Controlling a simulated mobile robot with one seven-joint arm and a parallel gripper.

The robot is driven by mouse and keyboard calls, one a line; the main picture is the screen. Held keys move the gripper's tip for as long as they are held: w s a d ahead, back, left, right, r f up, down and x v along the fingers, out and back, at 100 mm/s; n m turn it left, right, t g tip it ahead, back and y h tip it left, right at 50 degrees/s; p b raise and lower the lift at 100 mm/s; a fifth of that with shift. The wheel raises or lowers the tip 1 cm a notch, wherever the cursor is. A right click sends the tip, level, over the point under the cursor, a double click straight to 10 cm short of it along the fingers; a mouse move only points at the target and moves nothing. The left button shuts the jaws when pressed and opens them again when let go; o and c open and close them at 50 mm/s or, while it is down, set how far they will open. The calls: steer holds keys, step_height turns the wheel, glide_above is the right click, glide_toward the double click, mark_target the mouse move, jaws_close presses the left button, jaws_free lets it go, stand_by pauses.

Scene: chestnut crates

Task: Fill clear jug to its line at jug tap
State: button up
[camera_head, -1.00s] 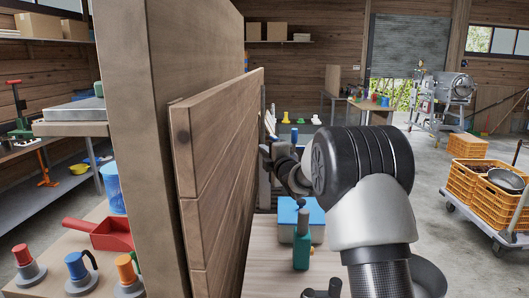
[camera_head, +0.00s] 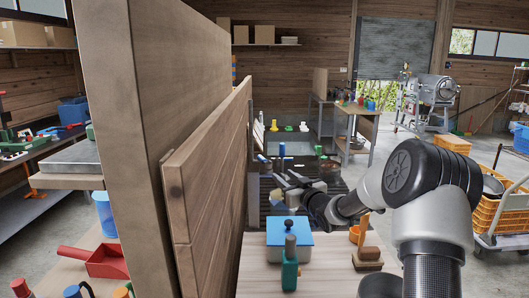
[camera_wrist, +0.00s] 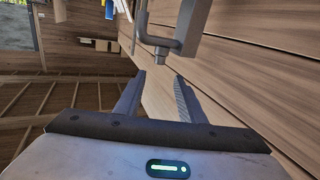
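My gripper (camera_head: 280,186) is stretched forward beside the wooden partition, over the dark area beyond the near wooden counter. In the wrist view its two fingers (camera_wrist: 158,92) are apart with nothing between them. A grey bent metal fitting with a short round end (camera_wrist: 162,58), which looks like a tap, shows just beyond the fingertips, close to wooden boards. I cannot make out the clear jug or its line in either view. A slim blue upright piece (camera_head: 282,151) stands just behind my gripper; I cannot tell what it belongs to.
The tall wooden partition (camera_head: 212,180) runs close along my arm's left. On the counter (camera_head: 258,280) stand a blue-lidded box (camera_head: 300,238), a green bottle (camera_head: 290,272) and a brown brush (camera_head: 367,258). A red scoop (camera_head: 105,262) lies left of the partition. Orange crates (camera_head: 490,218) stand right.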

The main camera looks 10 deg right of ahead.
mark_target(267, 162)
steer(key=shift+m, duration=0.3)
steer(key=x, duration=1.7)
steer(key=shift+w+p, duration=0.15)
steer(key=shift+p, duration=0.25)
jaws_close()
